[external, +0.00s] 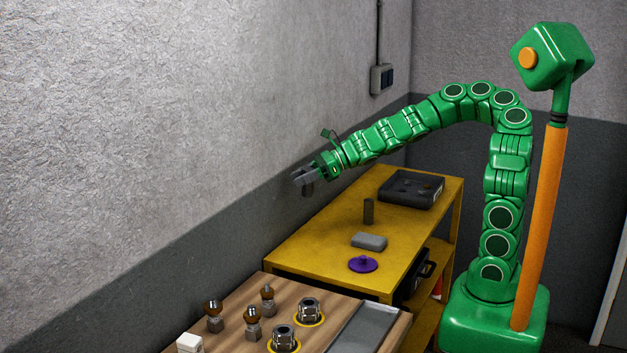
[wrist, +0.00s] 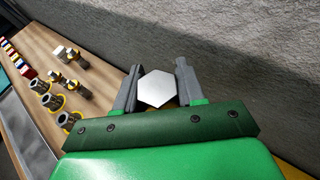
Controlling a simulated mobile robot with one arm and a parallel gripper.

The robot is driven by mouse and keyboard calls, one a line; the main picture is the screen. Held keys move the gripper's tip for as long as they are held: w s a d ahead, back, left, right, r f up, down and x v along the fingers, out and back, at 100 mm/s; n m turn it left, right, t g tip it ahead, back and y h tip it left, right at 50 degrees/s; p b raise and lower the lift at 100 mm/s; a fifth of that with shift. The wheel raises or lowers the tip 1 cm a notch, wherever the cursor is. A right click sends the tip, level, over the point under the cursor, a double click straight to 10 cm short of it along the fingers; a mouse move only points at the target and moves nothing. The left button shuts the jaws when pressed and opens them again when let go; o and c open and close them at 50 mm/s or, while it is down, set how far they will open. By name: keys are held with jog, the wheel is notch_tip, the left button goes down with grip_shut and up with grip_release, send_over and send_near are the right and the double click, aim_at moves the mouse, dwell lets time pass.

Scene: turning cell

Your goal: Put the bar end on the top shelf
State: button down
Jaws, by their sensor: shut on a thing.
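My gripper (external: 302,178) is held out at the left end of my arm, above the far left side of the yellow shelf unit and near the wall. In the wrist view its two grey fingers stand on either side of the bar end (wrist: 156,89), which shows a pale six-sided end face. The gripper is shut on it. In the external view the bar end (external: 308,189) is a small dark grey piece, partly hidden by the fingers, clear of the surfaces below. The unit's yellow top shelf (external: 318,245) lies below and to the right.
On the top shelf stand a dark upright cylinder (external: 368,211), a grey block (external: 369,241), a purple lidded disc (external: 363,264) and a black tray (external: 411,188) at the back. A wooden bench (external: 240,300) in front carries metal nuts and fittings. The rough wall (external: 200,120) is close behind the gripper.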

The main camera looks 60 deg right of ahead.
jog(key=s+d+f+n+y, duration=0.1)
jog(key=s+d+f, duration=0.2)
jog(key=s+d, duration=0.65)
jog(key=s+d+f, duration=0.2)
jog(key=s+d, duration=0.4)
jog(key=d, duration=0.7)
jog(key=s+d+r, duration=0.1)
jog(key=s+d, duration=0.2)
jog(key=s, duration=0.5)
jog(key=shift+g, duration=0.3)
jog(key=shift+w+d+f, duration=0.95)
jog(key=shift+w+f, duration=0.65)
jog(key=shift+w, duration=0.55)
jog(key=shift+w+d+f, duration=0.9)
jog(key=shift+w+f, duration=0.75)
jog(key=shift+w, duration=0.55)
jog(key=shift+w+d+f, duration=0.95)
jog(key=shift+w+f, duration=0.65)
jog(key=shift+w, duration=0.55)
jog(key=shift+f, duration=1.4)
jog(key=shift+f, duration=0.1)
jog(key=c, duration=0.7)
grip_release()
